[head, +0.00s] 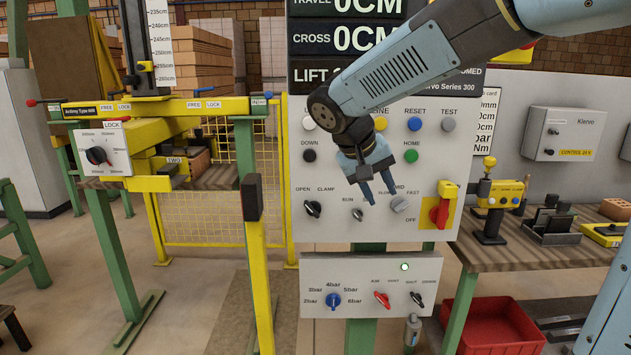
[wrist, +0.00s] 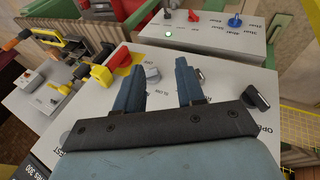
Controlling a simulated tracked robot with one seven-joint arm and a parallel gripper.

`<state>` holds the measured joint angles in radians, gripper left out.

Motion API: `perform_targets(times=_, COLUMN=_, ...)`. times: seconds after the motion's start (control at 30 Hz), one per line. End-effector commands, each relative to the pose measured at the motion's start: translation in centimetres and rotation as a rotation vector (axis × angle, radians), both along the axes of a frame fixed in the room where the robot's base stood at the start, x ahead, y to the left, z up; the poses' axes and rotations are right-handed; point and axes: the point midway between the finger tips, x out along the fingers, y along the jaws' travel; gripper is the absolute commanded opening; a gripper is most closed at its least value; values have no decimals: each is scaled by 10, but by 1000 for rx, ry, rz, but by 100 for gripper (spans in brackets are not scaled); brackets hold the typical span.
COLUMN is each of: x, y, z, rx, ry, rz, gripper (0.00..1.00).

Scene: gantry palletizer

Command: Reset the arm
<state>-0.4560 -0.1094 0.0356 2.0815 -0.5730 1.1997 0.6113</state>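My arm (head: 440,60) reaches in from the upper right across the control panel in the head view. My gripper (head: 377,198) hangs in front of the panel, fingers pointing down, near the row of knobs. In the wrist view my gripper (wrist: 160,85) shows two blue fingers apart with nothing between them. The control panel (head: 310,225) carries a blue RESET button (head: 415,124) and a green HOME button (head: 411,156). Whether the fingers touch the panel cannot be told.
A black OPEN/CLAMP knob (head: 312,209), a grey speed knob (head: 401,204) and a red switch (head: 439,213) sit near my gripper. A lower panel (head: 345,272) has a blue pressure knob (head: 333,300). A bench (head: 535,250) stands right, a yellow post (head: 258,270) left.

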Motion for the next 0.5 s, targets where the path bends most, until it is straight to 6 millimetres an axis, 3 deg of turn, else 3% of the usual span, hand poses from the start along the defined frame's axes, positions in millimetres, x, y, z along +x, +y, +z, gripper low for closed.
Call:
perform_targets(times=0.03, x=-12, y=-14, z=3, rx=32, ry=1, rz=-8, gripper=38)
perform_targets(times=0.2, x=-49, y=-47, z=6, rx=139, ry=1, rz=-11, gripper=38)
perform_targets(times=0.5, x=-115, y=-86, z=2, rx=314, ry=-59, rz=-5, gripper=38)
